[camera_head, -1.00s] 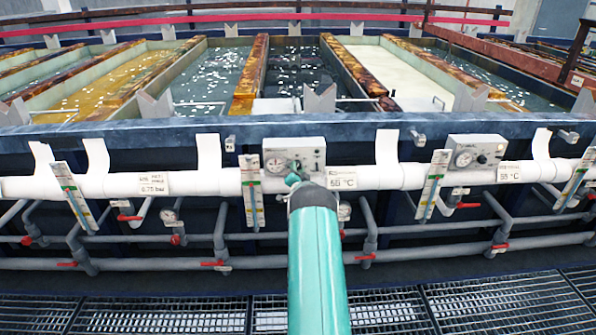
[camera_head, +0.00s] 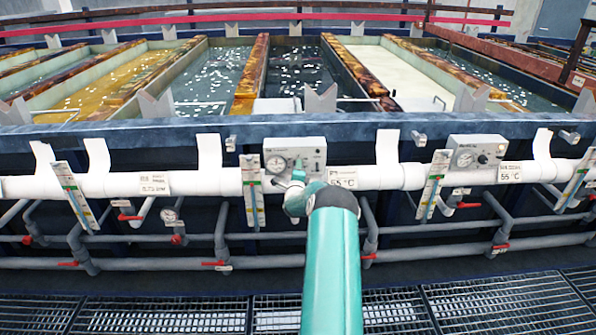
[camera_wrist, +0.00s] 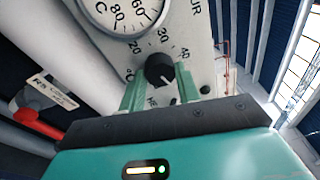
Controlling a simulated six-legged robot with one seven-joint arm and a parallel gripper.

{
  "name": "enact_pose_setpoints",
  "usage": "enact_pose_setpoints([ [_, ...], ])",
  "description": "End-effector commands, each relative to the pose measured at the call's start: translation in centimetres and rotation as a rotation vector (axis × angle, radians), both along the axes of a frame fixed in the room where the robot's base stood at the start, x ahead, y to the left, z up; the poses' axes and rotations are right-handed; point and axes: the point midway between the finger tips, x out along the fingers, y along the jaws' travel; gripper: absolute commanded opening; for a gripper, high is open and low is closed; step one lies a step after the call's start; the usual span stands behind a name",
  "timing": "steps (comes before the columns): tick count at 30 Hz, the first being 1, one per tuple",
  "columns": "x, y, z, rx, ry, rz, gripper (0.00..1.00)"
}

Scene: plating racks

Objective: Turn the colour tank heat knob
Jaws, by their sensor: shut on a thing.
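The grey control box (camera_head: 312,148) is on the front of the tank line, with a round gauge (camera_head: 276,164) on its left. In the wrist view, the black heat knob (camera_wrist: 158,68) sits below the gauge dial (camera_wrist: 128,8), in a printed scale with 20, 30 and 40. The letters "UR" show on the panel; the rest of that word is out of view. My gripper (camera_wrist: 160,84) is shut on the knob, one green finger on each side. In the head view my gripper (camera_head: 298,172) is at the box's lower middle and hides the knob.
A similar control box (camera_head: 476,150) is to the right. A white pipe (camera_head: 115,186) runs below the boxes, with slanted gauge strips (camera_head: 75,195) and red valve handles (camera_head: 212,263). Open tanks (camera_head: 298,75) lie behind the blue rim (camera_head: 200,130). Grating (camera_head: 160,315) covers the floor.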

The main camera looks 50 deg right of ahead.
Motion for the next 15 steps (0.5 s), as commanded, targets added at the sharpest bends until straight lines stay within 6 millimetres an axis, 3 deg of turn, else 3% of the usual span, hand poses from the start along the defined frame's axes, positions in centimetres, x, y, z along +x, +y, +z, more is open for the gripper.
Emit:
enact_pose_setpoints([
  [15,0.16,0.18,0.0,0.192,-0.217,0.002,0.1],
])
